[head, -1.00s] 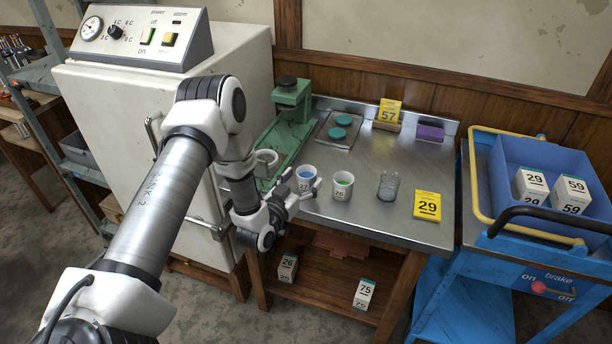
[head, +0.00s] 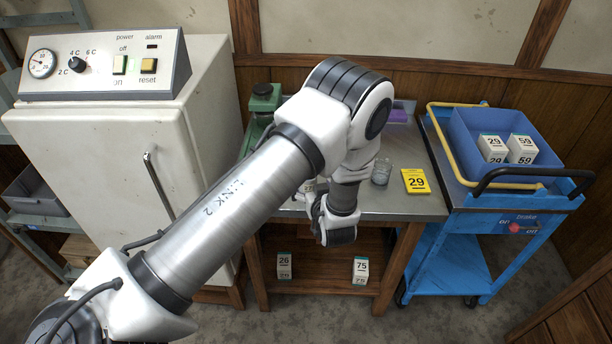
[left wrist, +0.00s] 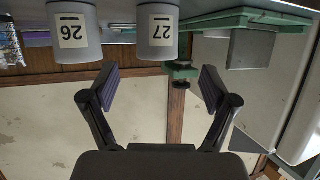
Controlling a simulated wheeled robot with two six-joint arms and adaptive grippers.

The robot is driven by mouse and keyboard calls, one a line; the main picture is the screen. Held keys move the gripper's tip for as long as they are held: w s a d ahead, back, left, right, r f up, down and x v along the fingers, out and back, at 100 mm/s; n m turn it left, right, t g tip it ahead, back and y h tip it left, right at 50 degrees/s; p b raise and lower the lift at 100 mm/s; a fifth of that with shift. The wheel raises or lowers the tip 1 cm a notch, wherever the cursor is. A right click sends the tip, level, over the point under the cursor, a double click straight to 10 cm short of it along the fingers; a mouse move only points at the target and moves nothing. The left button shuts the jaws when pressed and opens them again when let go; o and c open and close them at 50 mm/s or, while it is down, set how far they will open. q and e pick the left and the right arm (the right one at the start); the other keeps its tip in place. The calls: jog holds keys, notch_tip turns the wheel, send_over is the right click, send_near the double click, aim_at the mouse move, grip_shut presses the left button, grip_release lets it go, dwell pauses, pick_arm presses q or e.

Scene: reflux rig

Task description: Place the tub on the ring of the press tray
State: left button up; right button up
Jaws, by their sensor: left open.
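Tub 27 (left wrist: 158,32) is a pale cup with a number label, upside down in the left wrist view. It stands ahead of the gap between my left fingers, and I see no contact. Tub 26 (left wrist: 74,32) stands beside it. My left gripper (left wrist: 158,88) is open and empty. In the head view its wrist hangs at the table's front edge, and my arm covers most of the tubs. The green press (head: 264,100) stands at the back left of the table; its base shows in the left wrist view (left wrist: 250,18). Its ring is hidden in the head view.
A white cabinet (head: 100,150) is at the left. A blue cart (head: 480,215) with a bin is at the right. Boxes sit on the lower shelf.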

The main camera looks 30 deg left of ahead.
pick_arm(q)
jog(key=shift+s+d+r, duration=0.1)
jog(key=shift+s, duration=0.15)
jog(key=x, duration=0.2)
jog(key=p+x, duration=0.1)
jog(key=shift+w+f, duration=0.25)
jog(key=shift+w, duration=0.3)
jog(key=shift+n, duration=0.3)
jog(key=p+x, duration=0.1)
jog(key=x, duration=0.3)
jog(key=shift+s+a+r, duration=0.1)
jog(key=shift+s+a, duration=0.05)
jog(key=shift+a, duration=0.05)
jog(key=shift+d, duration=0.15)
jog(key=shift+c, duration=1.1)
jog(key=shift+w, duration=0.2)
jog(key=c, duration=1.1)
jog(key=shift+s, duration=0.1)
jog(key=shift+c, duration=0.5)
pick_arm(e)
jog(key=shift+s+a+r, duration=0.1)
jog(key=shift+s+r, duration=0.1)
jog(key=shift+r, duration=0.9)
